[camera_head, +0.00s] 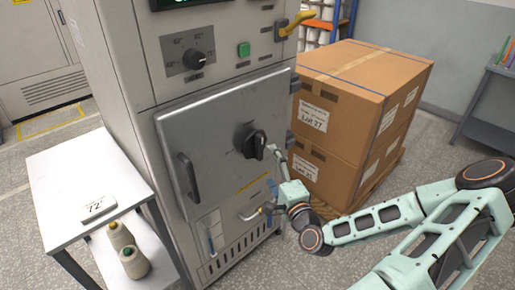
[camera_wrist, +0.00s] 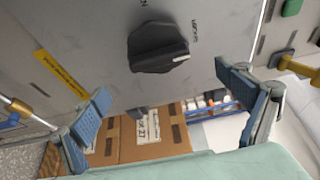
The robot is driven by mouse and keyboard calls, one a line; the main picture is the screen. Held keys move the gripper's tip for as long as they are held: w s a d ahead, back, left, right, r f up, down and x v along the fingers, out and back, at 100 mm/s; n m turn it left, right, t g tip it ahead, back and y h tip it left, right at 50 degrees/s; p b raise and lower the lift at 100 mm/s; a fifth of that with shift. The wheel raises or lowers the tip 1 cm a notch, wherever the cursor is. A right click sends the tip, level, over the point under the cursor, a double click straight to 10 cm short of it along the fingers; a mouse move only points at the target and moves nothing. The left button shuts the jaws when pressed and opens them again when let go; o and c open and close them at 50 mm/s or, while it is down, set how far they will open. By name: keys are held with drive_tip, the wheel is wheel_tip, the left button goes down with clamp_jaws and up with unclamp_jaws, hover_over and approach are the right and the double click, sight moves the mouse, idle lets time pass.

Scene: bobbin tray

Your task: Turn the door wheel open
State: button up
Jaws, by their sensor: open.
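The door wheel is a black knob (camera_head: 256,145) with a pointed grip bar, on the grey metal door (camera_head: 212,120) of the machine. In the wrist view the knob (camera_wrist: 157,46) sits above the middle, with printed marks around it. My gripper (camera_head: 275,172) is in front of the door, just right of and below the knob. In the wrist view my gripper (camera_wrist: 163,85) has its two blue pads wide apart, with the knob ahead of and between them. I see no contact. The door looks shut.
A vertical handle (camera_head: 187,175) is on the door's left side. Stacked cardboard boxes (camera_head: 360,75) stand close behind my gripper on the right. A brass-ended lever (camera_head: 250,214) is below the door. A white side table (camera_head: 85,175) with yarn cones below stands at left.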

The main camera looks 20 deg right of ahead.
sight(261, 150)
drive_tip(key=w, duration=1)
drive_tip(key=shift+d, duration=0.2)
drive_tip(key=shift+s, duration=0.1)
drive_tip(key=c, duration=1)
drive_tip(key=shift+f, duration=0.1)
